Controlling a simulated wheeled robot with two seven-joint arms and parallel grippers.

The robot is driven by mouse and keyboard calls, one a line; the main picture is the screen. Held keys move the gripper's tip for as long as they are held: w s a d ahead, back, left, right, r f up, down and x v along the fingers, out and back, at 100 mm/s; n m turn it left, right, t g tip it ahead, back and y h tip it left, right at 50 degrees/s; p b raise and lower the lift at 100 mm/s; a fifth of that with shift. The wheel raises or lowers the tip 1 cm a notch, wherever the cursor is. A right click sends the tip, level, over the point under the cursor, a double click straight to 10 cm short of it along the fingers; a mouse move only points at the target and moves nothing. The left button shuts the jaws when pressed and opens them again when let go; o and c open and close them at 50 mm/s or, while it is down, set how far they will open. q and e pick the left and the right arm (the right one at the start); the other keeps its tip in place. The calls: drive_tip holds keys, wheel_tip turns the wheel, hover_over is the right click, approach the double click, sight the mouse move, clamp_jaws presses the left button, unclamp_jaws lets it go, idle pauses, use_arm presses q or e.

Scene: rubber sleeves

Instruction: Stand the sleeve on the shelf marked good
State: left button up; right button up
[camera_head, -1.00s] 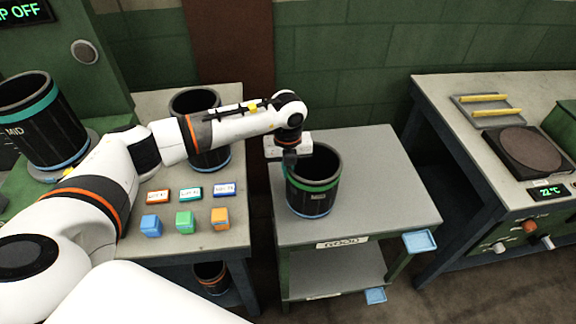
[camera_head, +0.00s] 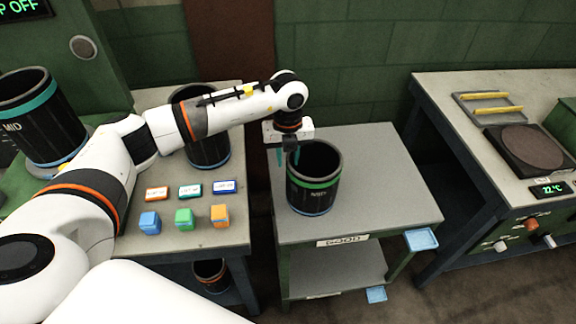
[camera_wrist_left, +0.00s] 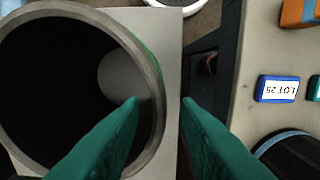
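A black sleeve with a green band (camera_head: 314,184) stands upright on the grey top shelf (camera_head: 390,200) of the cart, whose front edge bears a GOOD sign (camera_head: 342,241). My left gripper (camera_head: 288,156) is at the sleeve's left rim, fingers pointing down. In the left wrist view, the two green fingers (camera_wrist_left: 160,103) are apart, one over the sleeve's mouth (camera_wrist_left: 60,80) and one outside the wall, with nothing pinched between them. My right gripper is not in view.
Another sleeve (camera_head: 207,148) stands on the left table, with coloured blocks (camera_head: 184,219) and label tags (camera_head: 190,191) in front. A MID sleeve (camera_head: 42,120) stands far left. A bench with a round plate (camera_head: 527,149) is at right. The cart top's right side is clear.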

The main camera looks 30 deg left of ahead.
use_arm(q)
wheel_tip(320, 180, up, 9)
drive_tip(key=shift+f+b, duration=0.2)
drive_tip(key=shift+b, duration=0.75)
